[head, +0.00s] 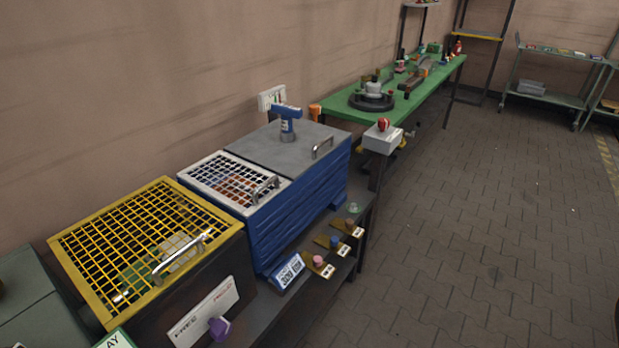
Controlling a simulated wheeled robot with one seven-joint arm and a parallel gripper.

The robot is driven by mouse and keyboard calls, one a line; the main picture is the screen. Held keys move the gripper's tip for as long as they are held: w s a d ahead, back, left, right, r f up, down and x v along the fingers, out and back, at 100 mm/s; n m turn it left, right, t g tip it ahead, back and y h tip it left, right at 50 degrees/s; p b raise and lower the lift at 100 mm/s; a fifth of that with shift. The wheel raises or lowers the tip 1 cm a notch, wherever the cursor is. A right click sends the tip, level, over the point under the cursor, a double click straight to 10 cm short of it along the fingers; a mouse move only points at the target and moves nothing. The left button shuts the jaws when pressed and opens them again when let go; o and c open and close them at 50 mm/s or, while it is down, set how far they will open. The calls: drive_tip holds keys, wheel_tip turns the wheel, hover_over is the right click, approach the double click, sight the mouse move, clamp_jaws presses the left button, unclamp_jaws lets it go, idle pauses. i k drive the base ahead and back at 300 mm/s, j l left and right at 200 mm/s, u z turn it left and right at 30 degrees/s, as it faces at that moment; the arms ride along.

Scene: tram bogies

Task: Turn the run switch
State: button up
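A purple rotary knob (218,327) sits at the lower edge of a white label plate (203,312) on the front of a dark box with a yellow mesh lid (135,240). The plate carries a dark word and a red word, too small to read surely. This knob looks like a turn switch, but I cannot tell from its label whether it is the run switch. My gripper is not in view.
A blue box (300,205) with a grey lid and a white mesh lid (232,180) stands beside it. Several small coloured knobs, one of them pink (317,260), line the bench front. A red button box (382,137) stands farther back near a green bench (340,107). The paved floor at right is clear.

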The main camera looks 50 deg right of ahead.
sight(384, 123)
drive_tip(key=z, duration=1.55)
